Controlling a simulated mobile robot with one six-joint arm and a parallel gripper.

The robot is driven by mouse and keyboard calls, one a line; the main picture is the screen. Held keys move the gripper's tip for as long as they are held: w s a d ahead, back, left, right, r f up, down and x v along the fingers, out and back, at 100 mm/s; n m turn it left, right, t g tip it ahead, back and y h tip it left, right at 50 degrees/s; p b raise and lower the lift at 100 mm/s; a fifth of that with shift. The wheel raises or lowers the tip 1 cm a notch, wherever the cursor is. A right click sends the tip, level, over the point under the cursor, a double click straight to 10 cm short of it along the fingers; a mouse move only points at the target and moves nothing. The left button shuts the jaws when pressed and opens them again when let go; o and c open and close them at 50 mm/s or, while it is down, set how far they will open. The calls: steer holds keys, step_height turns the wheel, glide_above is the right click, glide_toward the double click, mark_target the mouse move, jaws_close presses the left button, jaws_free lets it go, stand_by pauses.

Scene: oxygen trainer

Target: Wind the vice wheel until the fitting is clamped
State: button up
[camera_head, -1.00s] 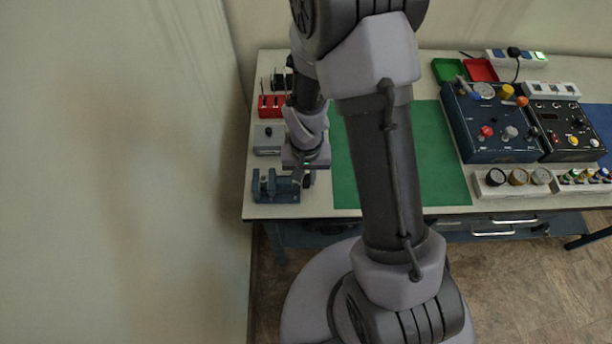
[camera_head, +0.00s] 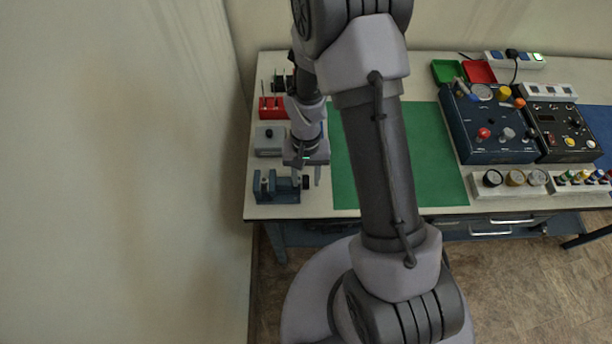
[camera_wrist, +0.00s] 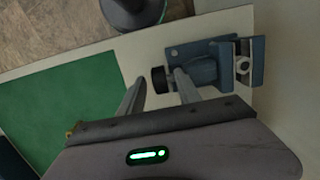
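The blue-grey vice (camera_head: 277,187) stands at the front left corner of the table; it also shows in the wrist view (camera_wrist: 203,70). Its small black wheel (camera_wrist: 159,80) is on the side facing the green mat. A pale ring-shaped piece (camera_wrist: 243,66), perhaps the fitting, sits at the vice's jaw end; I cannot tell whether the jaws touch it. My gripper (camera_wrist: 160,76) is open, with one finger on each side of the wheel in the picture. In the head view my gripper (camera_head: 307,176) is over the wheel. Contact between fingers and wheel is not visible.
A grey box with a black knob (camera_head: 269,140) and a red rack (camera_head: 272,107) stand behind the vice. The green mat (camera_head: 438,150) to the right is bare. Blue and black instrument panels (camera_head: 487,130) are farther right. A wall borders the table's left side.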

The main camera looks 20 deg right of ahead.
step_height(320, 180, up, 17)
steer(key=w+p, duration=0.2)
steer(key=p, duration=0.2)
steer(key=shift+w+d, duration=0.2)
steer(key=shift+d, duration=0.2)
steer(key=shift+r, duration=0.1)
step_height(320, 180, up, 4)
steer(key=t+b, duration=0.3)
steer(key=b, duration=0.5)
glide_above(304, 187)
steer(key=s+a+t+y+b, duration=0.1)
steer(key=s+a+t+b, duration=0.1)
steer(key=s+t+b, duration=0.2)
steer(key=s+b, duration=0.3)
steer(key=s, duration=0.4)
steer(key=shift+a+r+m+y, duration=0.3)
steer(key=shift+a+r+m, duration=0.05)
steer(key=shift+a+m, duration=0.05)
